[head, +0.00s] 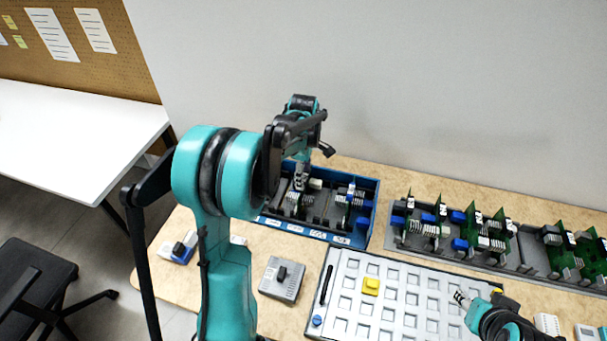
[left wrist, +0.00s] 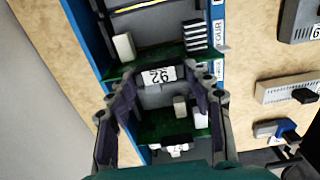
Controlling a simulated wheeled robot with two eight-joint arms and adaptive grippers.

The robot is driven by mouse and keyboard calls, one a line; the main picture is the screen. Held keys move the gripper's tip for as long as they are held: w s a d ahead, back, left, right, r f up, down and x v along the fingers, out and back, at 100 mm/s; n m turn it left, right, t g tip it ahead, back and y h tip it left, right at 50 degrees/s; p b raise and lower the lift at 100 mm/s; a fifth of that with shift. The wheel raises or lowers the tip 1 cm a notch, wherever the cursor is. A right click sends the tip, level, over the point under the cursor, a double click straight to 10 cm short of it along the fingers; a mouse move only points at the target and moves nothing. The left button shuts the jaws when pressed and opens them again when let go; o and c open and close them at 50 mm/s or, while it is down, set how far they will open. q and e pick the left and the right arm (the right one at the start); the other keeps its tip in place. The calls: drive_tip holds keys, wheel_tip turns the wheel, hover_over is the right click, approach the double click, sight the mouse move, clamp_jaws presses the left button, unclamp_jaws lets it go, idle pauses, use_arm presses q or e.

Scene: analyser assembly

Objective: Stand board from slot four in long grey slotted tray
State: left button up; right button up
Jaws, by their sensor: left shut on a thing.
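A blue crate (head: 362,222) holds several green boards and has white labels along its front wall. My left gripper (head: 301,182) reaches down into its left part. In the left wrist view, my left gripper (left wrist: 166,82) is shut on a green board (left wrist: 190,60) with a white label, which stands in the crate near a wall label ending in "OUR". The fingers hide part of the board. The long grey slotted tray (head: 527,252) at the right holds several upright green boards, with a gap right of its middle. My right gripper (head: 461,298) is at the lower right, away from both; its jaws are unclear.
A white tray of square pockets (head: 345,281) lies in front, with a yellow block (head: 371,286) on it. A grey device (head: 282,278) stands left of it, and a small blue-and-white part (head: 180,249) lies farther left. A wall rises behind the table.

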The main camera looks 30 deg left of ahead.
use_arm(q)
drive_tip(key=o, duration=1.3)
drive_tip(key=shift+c, duration=0.2)
drive_tip(key=shift+o, duration=0.6)
drive_tip(key=shift+r+p, duration=1.5)
drive_tip(key=shift+r, duration=0.55)
wheel_tip(320, 180, up, 7)
drive_tip(key=p, duration=0.5)
idle(0.4)
